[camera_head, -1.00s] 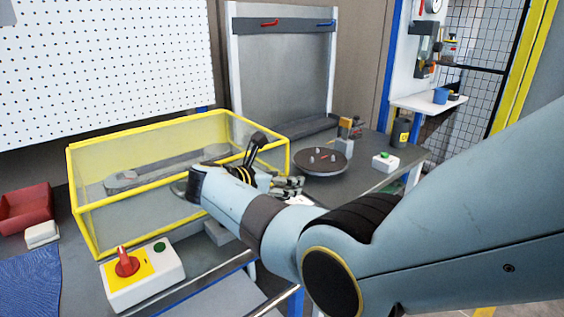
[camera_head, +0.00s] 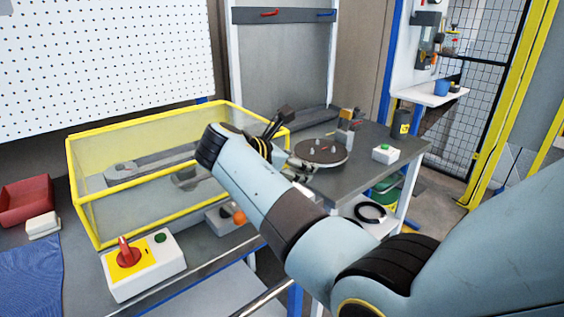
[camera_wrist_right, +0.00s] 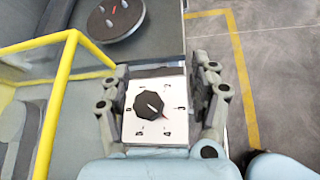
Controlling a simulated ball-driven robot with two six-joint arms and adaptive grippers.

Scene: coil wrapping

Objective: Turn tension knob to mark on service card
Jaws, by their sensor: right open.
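The black tension knob (camera_wrist_right: 149,106) sits on a white square plate (camera_wrist_right: 172,125) with small marks around it, in the right wrist view. A pale pointer line on the knob slants toward the lower right. My right gripper (camera_wrist_right: 160,85) is open, with one finger at each side of the plate; I cannot tell whether the fingers touch it. In the head view my right gripper (camera_head: 292,164) is beside the round turntable, and the knob is hidden there by my arm. I cannot make out a service card. My left gripper is not in view.
A yellow-framed clear guard (camera_head: 140,128) stands left of my right wrist. The dark round turntable (camera_head: 320,151) holds small pegs. A red-knob switch box (camera_head: 143,265) is at the front.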

